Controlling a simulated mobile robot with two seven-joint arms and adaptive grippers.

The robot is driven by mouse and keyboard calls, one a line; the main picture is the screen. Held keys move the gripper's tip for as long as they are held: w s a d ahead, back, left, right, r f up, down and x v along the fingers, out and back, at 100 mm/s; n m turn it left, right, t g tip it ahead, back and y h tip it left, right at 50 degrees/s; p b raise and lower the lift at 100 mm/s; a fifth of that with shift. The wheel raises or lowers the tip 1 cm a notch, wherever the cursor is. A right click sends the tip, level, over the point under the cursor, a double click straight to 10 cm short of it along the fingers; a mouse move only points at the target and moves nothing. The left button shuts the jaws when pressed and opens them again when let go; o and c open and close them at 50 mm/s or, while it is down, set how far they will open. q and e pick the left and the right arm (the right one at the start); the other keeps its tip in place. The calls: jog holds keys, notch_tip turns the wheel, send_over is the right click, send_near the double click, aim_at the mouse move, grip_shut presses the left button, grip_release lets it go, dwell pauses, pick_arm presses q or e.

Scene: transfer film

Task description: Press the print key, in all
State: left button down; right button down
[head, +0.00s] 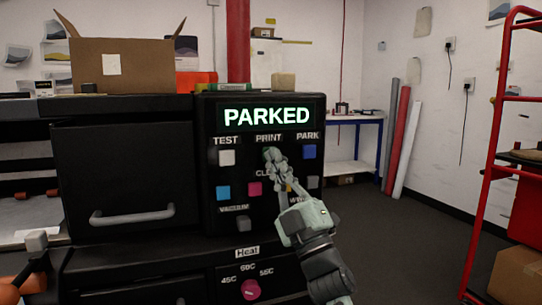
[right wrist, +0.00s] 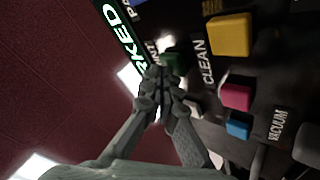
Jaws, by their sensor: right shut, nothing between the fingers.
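The control panel (head: 262,130) stands before me in the head view, its lit display (head: 266,117) reading PARKED. Under the PRINT label, my right gripper (head: 273,161) points at the panel, fingers shut and empty, covering most of the key there. In the right wrist view, the dark green print key (right wrist: 175,62) shows just beyond the fingertips (right wrist: 160,76), slightly to their upper right. I cannot tell whether the fingertips touch it. My left gripper is not in view.
Nearby keys are white under TEST (head: 227,157), blue under PARK (head: 309,152), light blue (head: 223,192), pink (head: 255,188) and yellow (right wrist: 230,35). A drawer handle (head: 132,217) sticks out at left. A red rack (head: 492,150) stands right. Floor between is clear.

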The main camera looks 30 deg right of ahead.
jog(key=shift+w, duration=0.2)
dwell(0.4)
jog(key=shift+s, duration=0.1)
jog(key=shift+s+a, duration=0.15)
jog(key=shift+s, duration=0.6)
jog(key=s, duration=0.2)
jog(key=s+a, duration=0.1)
jog(key=s, duration=0.2)
jog(key=shift+a, duration=0.1)
dwell(0.6)
jog(key=shift+f, duration=0.1)
